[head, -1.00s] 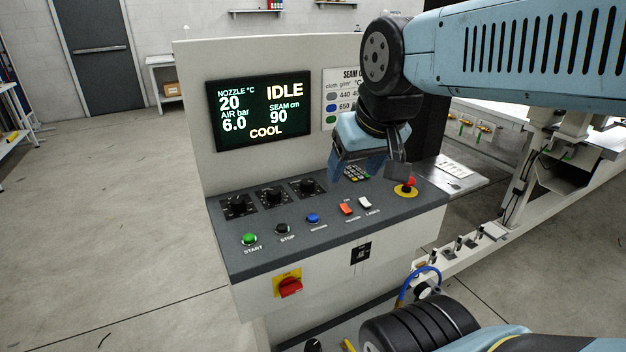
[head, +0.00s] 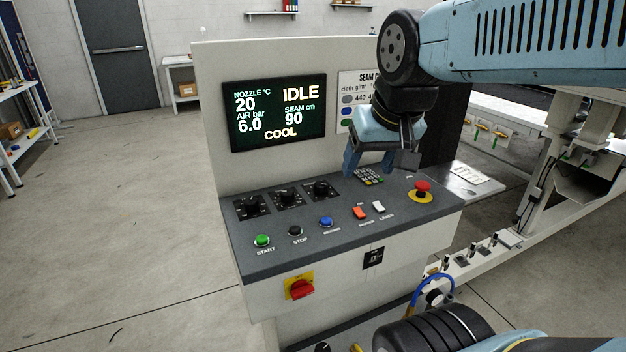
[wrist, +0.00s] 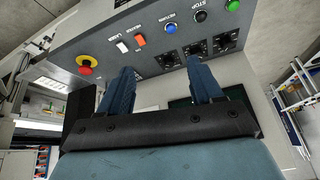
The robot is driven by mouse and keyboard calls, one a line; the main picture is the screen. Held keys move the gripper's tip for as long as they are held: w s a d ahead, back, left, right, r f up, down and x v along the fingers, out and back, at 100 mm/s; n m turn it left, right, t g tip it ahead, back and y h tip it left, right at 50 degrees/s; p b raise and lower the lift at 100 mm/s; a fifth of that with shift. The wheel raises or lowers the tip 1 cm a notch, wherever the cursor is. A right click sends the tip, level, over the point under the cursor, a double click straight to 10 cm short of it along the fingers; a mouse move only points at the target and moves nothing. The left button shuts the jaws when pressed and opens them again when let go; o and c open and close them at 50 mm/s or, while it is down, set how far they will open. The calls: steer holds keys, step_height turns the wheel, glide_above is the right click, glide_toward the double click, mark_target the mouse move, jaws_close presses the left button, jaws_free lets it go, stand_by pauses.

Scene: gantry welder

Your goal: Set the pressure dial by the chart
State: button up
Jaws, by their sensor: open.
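Three black dials sit in a row on the sloped console panel: the left dial (head: 252,205), the middle dial (head: 287,197) and the right dial (head: 320,189). Their labels are too small to read. The chart (head: 349,88), headed "SEAM C...", is on the console's upright face, mostly hidden behind my arm. The screen (head: 275,112) reads IDLE, nozzle 20, air 6.0 bar, seam 90 cm, COOL. My gripper (head: 377,172) is open and empty above the keypad, right of the dials.
Green start (head: 262,240), black stop (head: 295,231) and blue (head: 326,222) buttons line the panel front. Orange (head: 360,212) and white (head: 379,207) switches, a keypad (head: 369,177) and a red emergency stop (head: 422,187) lie right. A red rotary switch (head: 301,289) is below.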

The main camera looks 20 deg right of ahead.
steer(key=w+m+g, duration=0.3)
steer(key=w+m, duration=0.4)
steer(key=w, duration=0.7)
steer(key=m+g, duration=0.2)
steer(key=m, duration=0.4)
glide_above(321, 183)
step_height(321, 183, down, 6)
step_height(321, 183, down, 14)
steer(key=shift+r, duration=0.25)
steer(key=shift+c, duration=0.4)
steer(key=c, duration=1)
